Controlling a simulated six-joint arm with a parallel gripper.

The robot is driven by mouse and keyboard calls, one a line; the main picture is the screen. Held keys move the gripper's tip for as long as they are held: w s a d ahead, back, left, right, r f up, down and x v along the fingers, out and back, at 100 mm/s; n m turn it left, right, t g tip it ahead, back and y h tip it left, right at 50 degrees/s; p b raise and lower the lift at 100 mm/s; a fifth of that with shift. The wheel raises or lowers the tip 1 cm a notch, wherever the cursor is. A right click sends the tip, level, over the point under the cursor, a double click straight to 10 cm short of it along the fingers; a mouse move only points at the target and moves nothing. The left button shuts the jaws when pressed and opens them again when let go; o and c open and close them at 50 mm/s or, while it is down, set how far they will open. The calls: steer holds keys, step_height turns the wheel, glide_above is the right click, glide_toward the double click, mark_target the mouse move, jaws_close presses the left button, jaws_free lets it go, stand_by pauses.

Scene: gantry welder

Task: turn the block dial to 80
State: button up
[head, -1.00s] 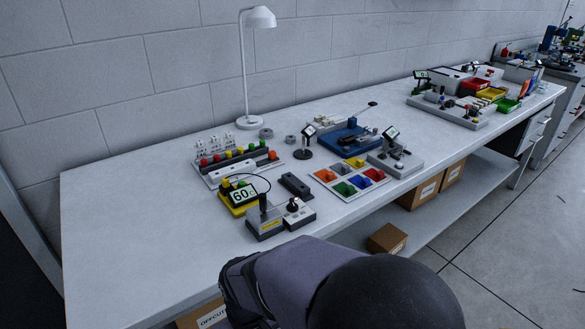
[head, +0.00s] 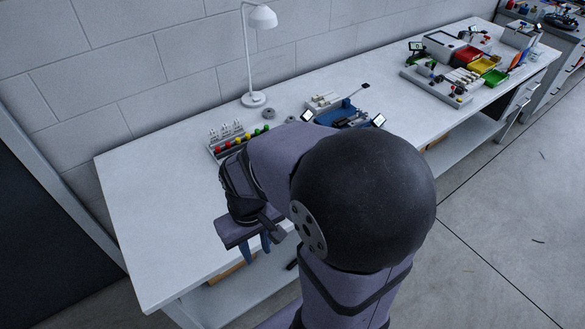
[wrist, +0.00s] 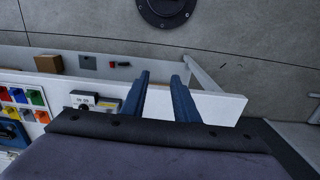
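My gripper (head: 256,247) hangs at the bench's front edge in the head view, pointing down. In the wrist view its two blue fingers (wrist: 160,90) stand apart with nothing between them, so it is open. I cannot pick out the block dial in the head view; my arm covers the middle of the bench. In the wrist view a pale box with dark parts on top (wrist: 95,101) sits left of the fingers, apart from them and partly cut off by the gripper body. I cannot tell whether it carries the dial, and no setting is readable.
The white bench (head: 150,220) is clear at its left end. A lamp (head: 254,98) and a row of coloured knobs (head: 240,138) stand behind my arm. A tray of coloured pieces (wrist: 5,113) shows at left in the wrist view. A cardboard box (wrist: 48,64) sits low down.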

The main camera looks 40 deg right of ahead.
steer(key=w+d+r+p, duration=0.2)
steer(key=w+r+p, duration=0.15)
steer(key=r, duration=0.25)
steer(key=w+d+f+m+b, duration=0.1)
steer(key=w+d+f+b, duration=0.2)
steer(key=d, duration=0.3)
steer(key=w+d+f+m+b, duration=0.1)
steer(key=w+d+f+b, duration=0.1)
steer(key=w+d, duration=0.4)
steer(key=w+d+f+m+b, duration=0.2)
steer(key=w+d+f, duration=0.3)
steer(key=d, duration=0.3)
steer(key=shift+b, duration=0.8)
steer(key=shift+s+f+p, duration=0.1)
steer(key=shift+f+p, duration=1.05)
steer(key=shift+f, duration=2.45)
jaws_close()
